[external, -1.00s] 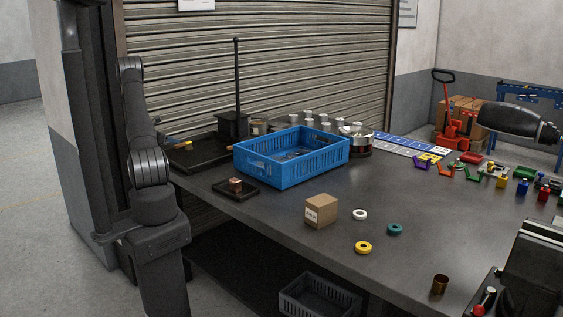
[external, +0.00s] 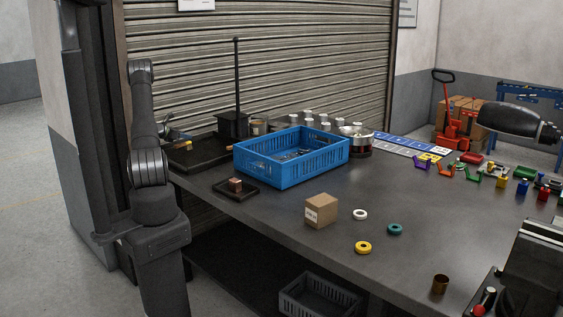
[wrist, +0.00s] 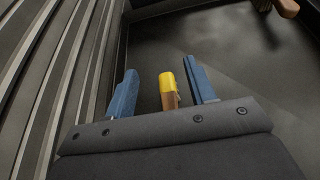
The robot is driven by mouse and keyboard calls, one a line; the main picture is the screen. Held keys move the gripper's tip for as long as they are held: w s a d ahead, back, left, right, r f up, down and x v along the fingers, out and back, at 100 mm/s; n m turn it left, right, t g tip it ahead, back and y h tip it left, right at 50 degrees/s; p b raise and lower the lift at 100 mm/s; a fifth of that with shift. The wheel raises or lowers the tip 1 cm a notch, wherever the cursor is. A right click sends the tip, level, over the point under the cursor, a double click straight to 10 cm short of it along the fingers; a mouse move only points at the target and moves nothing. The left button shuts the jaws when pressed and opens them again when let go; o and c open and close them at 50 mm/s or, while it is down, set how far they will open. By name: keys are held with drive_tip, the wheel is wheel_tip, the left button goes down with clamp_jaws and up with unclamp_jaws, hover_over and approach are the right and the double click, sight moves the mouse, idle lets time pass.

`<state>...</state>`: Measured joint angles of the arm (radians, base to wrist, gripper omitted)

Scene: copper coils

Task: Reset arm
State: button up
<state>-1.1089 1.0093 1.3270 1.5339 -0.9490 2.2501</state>
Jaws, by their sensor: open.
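My gripper (external: 177,134) shows in the external view just right of my arm, over the dark tray at the back left of the bench. In the wrist view my gripper (wrist: 160,66) has its two blue fingers spread apart. A yellow-tipped piece with an orange-brown body (wrist: 167,90) lies in the gap between them, with space on both sides. I cannot tell how far below the fingers it is. A small copper-coloured piece (external: 235,184) sits on a small black tray at the bench's front left edge.
The dark tray (external: 213,158) holds small items; a brush with a wooden handle (wrist: 287,8) is at the wrist view's top right. A blue crate (external: 285,176), cardboard box (external: 321,211) and coloured rings are on the bench. The slatted shutter (wrist: 50,70) is close on the left.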

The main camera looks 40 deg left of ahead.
drive_tip(key=w+d+r, duration=0.4)
drive_tip(key=d+r, duration=0.4)
drive_tip(key=d, duration=0.3)
wheel_tip(320, 180, up, 18)
drive_tip(key=w+d, duration=1.1)
drive_tip(key=shift+w+d+f, duration=0.15)
drive_tip(key=shift+w+d, duration=0.2)
